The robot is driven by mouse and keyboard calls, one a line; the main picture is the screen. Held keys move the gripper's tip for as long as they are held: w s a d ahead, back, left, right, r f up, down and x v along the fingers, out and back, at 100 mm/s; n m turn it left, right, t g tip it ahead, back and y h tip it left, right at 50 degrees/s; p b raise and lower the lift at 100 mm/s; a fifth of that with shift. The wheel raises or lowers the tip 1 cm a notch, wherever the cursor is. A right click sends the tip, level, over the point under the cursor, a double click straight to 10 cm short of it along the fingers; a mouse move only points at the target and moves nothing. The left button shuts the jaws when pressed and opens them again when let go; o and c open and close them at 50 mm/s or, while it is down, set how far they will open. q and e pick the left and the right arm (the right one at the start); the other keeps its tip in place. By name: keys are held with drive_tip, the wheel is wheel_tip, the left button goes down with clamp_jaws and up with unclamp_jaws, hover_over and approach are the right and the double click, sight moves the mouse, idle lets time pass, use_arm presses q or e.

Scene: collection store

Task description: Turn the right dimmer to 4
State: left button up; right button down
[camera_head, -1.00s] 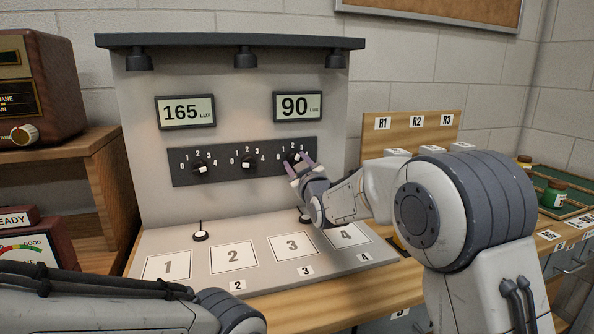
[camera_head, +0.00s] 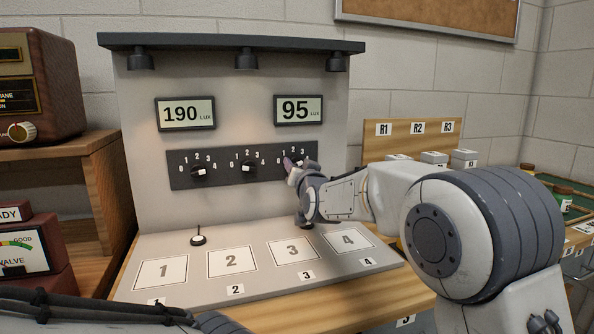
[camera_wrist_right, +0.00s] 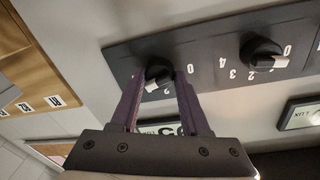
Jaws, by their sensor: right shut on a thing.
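The right dimmer (camera_wrist_right: 157,71) is a black knob with a white pointer mark on the dark dial panel (camera_head: 222,167). In the right wrist view it sits between the two purple fingers of my right gripper (camera_wrist_right: 158,78), which is shut on it. In the head view my right gripper (camera_head: 292,165) covers much of this dimmer and part of its scale. I cannot read for certain which number its pointer meets. The right display (camera_head: 298,110) reads 95 LUX, and the left display (camera_head: 187,114) reads 190 LUX. My left gripper is out of view.
The middle dimmer (camera_head: 248,165) and left dimmer (camera_head: 199,170) share the panel. Boxes (camera_head: 434,158) stand by the wooden R1–R3 board (camera_head: 412,129) at right.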

drive_tip(key=shift+m, duration=0.6)
drive_tip(key=shift+c, duration=1.9)
unclamp_jaws()
drive_tip(key=v, duration=1)
drive_tip(key=shift+s+b, duration=0.25)
drive_tip(key=shift+b, duration=0.15)
